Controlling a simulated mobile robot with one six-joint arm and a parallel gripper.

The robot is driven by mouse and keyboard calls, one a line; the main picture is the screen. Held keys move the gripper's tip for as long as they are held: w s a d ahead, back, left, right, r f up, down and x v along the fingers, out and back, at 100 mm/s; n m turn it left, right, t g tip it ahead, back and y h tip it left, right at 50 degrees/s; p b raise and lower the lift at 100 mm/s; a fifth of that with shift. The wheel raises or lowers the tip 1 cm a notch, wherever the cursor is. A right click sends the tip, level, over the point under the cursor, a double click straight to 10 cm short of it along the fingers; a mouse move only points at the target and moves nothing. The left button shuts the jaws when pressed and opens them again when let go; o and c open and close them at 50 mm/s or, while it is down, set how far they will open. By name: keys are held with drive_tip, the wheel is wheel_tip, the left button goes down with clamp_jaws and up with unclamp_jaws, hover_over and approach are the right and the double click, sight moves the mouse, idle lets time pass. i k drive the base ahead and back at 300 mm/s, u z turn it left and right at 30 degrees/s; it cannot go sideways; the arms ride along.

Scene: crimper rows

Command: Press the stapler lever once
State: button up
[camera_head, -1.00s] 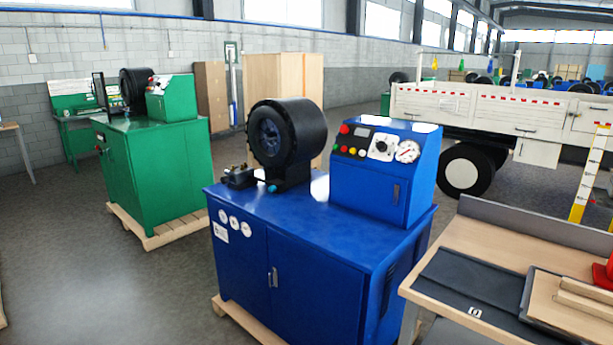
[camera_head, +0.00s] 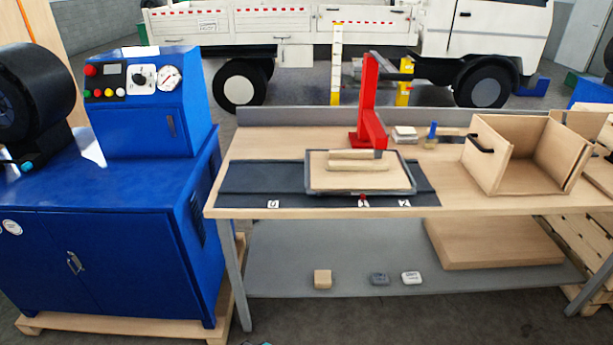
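A red upright device (camera_head: 369,95) stands on the wooden workbench (camera_head: 300,144), with a red arm reaching forward near its base. It may be the stapler, but I cannot tell its lever apart at this size. A tray with a wooden board (camera_head: 325,177) lies just in front of it, on a dark mat (camera_head: 255,180). Small wooden pieces (camera_head: 357,161) lie on the board, close to the red arm. My gripper is not in view.
A blue crimping machine (camera_head: 110,220) stands left of the bench. An open wooden box (camera_head: 535,190) is at the bench's right. Small blocks and a wooden panel (camera_head: 490,244) lie on the lower shelf (camera_head: 330,245). A white truck (camera_head: 270,25) is behind. The floor in front is open.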

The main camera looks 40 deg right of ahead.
sight(391, 75)
drive_tip(key=z, duration=0.8)
drive_tip(key=k, duration=0.7)
drive_tip(key=z, duration=0.55)
drive_tip(key=i, duration=0.5)
